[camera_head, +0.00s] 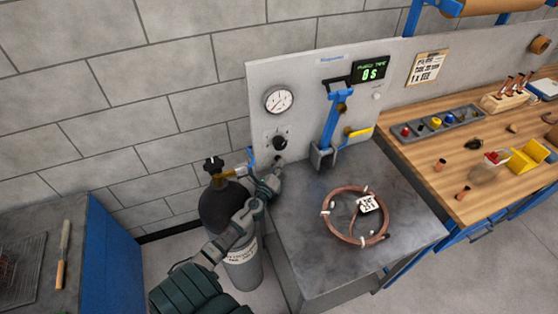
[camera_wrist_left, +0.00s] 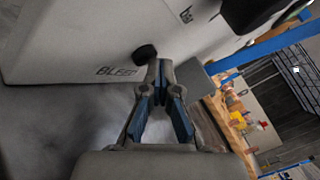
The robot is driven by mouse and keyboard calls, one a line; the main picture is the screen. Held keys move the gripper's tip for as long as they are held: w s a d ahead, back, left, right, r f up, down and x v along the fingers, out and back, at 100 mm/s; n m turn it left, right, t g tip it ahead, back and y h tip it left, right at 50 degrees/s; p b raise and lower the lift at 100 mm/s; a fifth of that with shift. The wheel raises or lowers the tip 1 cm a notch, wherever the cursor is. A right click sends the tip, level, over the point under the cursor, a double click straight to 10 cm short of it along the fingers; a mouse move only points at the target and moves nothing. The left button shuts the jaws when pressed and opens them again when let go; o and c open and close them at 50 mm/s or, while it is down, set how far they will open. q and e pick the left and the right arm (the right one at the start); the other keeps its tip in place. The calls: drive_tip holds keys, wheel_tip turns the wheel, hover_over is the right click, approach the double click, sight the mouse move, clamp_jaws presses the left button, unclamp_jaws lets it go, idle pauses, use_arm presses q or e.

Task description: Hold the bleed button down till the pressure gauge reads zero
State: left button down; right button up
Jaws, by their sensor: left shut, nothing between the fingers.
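The round white pressure gauge (camera_head: 279,100) is on the grey upright panel; its needle is too small to read exactly. The bleed button is a black round knob (camera_wrist_left: 145,53) low on the panel, above the word BLEED in the left wrist view. My left gripper (camera_head: 277,166) is at the panel's lower left, below the gauge. Its closed fingertips (camera_wrist_left: 160,68) are empty and right beside the button in the wrist view. I cannot tell whether they touch or press it. In the head view the gripper largely hides the button. My right gripper is out of view.
A black regulator knob (camera_head: 280,142) is just above my gripper. A dark gas cylinder (camera_head: 218,213) stands left of the bench. A copper coil (camera_head: 329,225) lies on the grey bench top.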

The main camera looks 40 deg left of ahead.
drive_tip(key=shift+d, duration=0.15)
use_arm(q)
drive_tip(key=shift+s+d+f, duration=0.2)
drive_tip(key=shift+s+d, duration=0.05)
drive_tip(key=shift+s, duration=0.05)
drive_tip(key=shift+s+d, duration=0.25)
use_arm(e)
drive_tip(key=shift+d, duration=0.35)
use_arm(q)
drive_tip(key=shift+d, duration=0.1)
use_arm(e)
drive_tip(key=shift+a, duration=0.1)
use_arm(q)
drive_tip(key=shift+d, duration=0.1)
drive_tip(key=shift+s+d+p, duration=0.15)
drive_tip(key=shift+s+d, duration=0.25)
drive_tip(key=shift+d, duration=0.3)
drive_tip(key=shift+s+d+p, duration=0.1)
drive_tip(key=shift+s+d, duration=0.25)
drive_tip(key=shift+d, duration=0.4)
drive_tip(key=shift+s+d+p, duration=0.15)
drive_tip(key=shift+s+d, duration=0.25)
drive_tip(key=shift+d, duration=0.3)
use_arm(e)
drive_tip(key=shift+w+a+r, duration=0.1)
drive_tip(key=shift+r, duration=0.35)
